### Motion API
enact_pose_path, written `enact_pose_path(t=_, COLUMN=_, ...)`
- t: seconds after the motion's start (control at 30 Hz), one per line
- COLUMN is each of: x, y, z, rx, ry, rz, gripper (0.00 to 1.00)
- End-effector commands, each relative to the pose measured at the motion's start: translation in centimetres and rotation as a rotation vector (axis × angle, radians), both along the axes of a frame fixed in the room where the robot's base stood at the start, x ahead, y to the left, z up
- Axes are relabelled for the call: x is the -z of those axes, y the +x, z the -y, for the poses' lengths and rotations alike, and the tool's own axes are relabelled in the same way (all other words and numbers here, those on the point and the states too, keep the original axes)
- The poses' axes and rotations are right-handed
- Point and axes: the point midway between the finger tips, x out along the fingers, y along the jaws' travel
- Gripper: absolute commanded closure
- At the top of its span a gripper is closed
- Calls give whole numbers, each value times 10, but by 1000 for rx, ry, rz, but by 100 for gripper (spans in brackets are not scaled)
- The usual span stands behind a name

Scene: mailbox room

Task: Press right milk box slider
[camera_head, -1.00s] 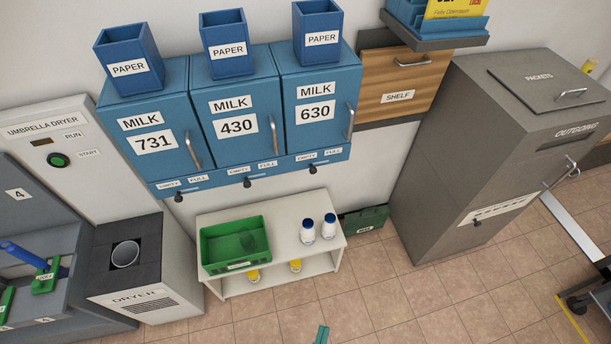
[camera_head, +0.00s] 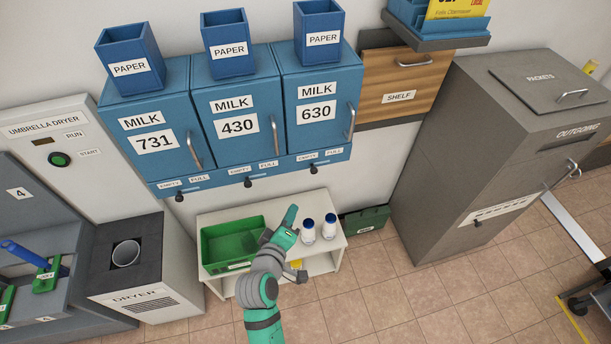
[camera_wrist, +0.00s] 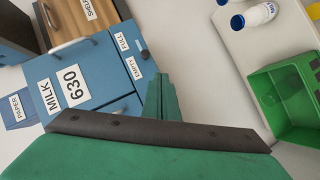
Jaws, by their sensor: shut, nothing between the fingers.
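The right milk box (camera_head: 285,90), blue and labelled 630, hangs on the wall with its door shut. Its slider (camera_head: 312,169) is a small black knob in a slot on the strip below the door, at the EMPTY end. My gripper (camera_head: 292,211) is shut and empty, pointing up. It is below and a little left of the slider in the head view, apart from it. In the wrist view the green fingers (camera_wrist: 160,92) are together beside the box's EMPTY label (camera_wrist: 133,68).
Two more milk boxes, 430 (camera_head: 236,128) and 731 (camera_head: 155,142), adjoin on the left with their own sliders. Below, a white shelf (camera_head: 330,262) holds a green crate (camera_head: 222,262) and white bottles with blue caps (camera_head: 308,231). A grey outgoing cabinet (camera_head: 430,190) stands right.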

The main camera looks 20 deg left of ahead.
Motion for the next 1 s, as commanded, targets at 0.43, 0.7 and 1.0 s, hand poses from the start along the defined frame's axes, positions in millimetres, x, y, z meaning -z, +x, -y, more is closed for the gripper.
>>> enact_pose_path(t=0.43, x=-41, y=27, z=-32, rx=12, ry=-122, rz=26, gripper=100)
enact_pose_path(t=0.7, x=-40, y=28, z=-31, rx=12, ry=-119, rz=26, gripper=100)
enact_pose_path(t=1.0, x=-30, y=60, z=-32, rx=13, ry=-119, rz=27, gripper=100)
